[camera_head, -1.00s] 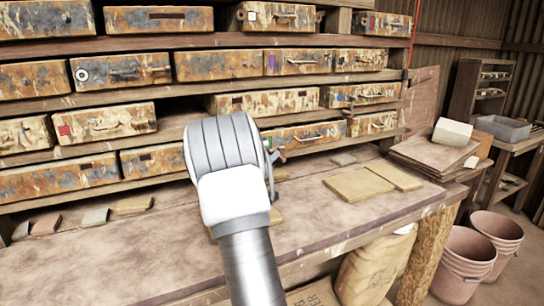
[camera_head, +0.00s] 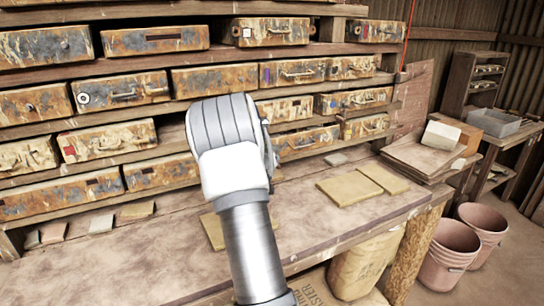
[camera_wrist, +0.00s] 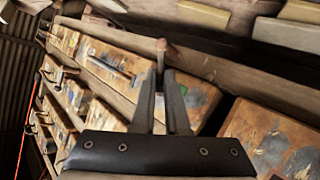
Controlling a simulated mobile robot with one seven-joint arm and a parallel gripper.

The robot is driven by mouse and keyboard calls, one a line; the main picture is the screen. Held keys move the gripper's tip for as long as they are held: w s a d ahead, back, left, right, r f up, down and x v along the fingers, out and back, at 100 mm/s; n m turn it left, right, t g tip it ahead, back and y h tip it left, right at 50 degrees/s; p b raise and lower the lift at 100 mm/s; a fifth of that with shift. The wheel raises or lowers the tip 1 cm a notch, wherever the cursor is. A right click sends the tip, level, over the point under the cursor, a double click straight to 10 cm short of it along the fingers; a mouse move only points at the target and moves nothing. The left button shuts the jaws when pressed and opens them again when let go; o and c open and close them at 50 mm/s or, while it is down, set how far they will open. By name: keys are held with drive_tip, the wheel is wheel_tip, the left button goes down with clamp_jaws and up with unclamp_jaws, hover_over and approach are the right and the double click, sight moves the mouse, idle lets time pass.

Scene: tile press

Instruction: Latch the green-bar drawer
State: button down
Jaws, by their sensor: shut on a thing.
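My gripper's fingers (camera_wrist: 162,88) show in the wrist view. They are shut on a thin upright rod with a brown rounded top (camera_wrist: 161,46), in front of the drawer fronts. In the head view my arm's wrist hides the fingers and what they hold. It is in front of the lower drawer rows, near a rusty drawer with a bar handle (camera_head: 307,142).
Wooden shelves hold several rusty drawers, among them one with a red square (camera_head: 108,141) and one with a white ring (camera_head: 120,90). Tan tiles (camera_head: 349,190) lie on the workbench (camera_head: 320,225). Pink buckets (camera_head: 448,250) stand at the lower right.

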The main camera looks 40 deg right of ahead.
drive_tip(key=shift+w+r, duration=0.25)
drive_tip(key=shift+r, duration=0.25)
drive_tip(key=c, duration=0.9)
unclamp_jaws()
drive_tip(key=shift+a+f, duration=0.1)
drive_tip(key=shift+f, duration=0.05)
drive_tip(key=shift+s+f, duration=0.15)
drive_tip(key=shift+f, duration=0.1)
drive_tip(key=shift+f, duration=0.15)
drive_tip(key=s+a+n+h+b, duration=0.1)
drive_tip(key=s+a+b, duration=0.1)
drive_tip(key=a, duration=0.4)
drive_tip(key=s+a+f+n+h+b, duration=0.1)
drive_tip(key=s+a+h+b, duration=0.1)
drive_tip(key=a+b, duration=0.2)
drive_tip(key=s+a+n+t+h+b, duration=0.1)
drive_tip(key=s+a+b, duration=0.1)
drive_tip(key=a, duration=0.5)
drive_tip(key=shift+s+a+f+h+b, duration=0.3)
drive_tip(key=shift+s+f+b, duration=0.1)
drive_tip(key=shift+b, duration=0.2)
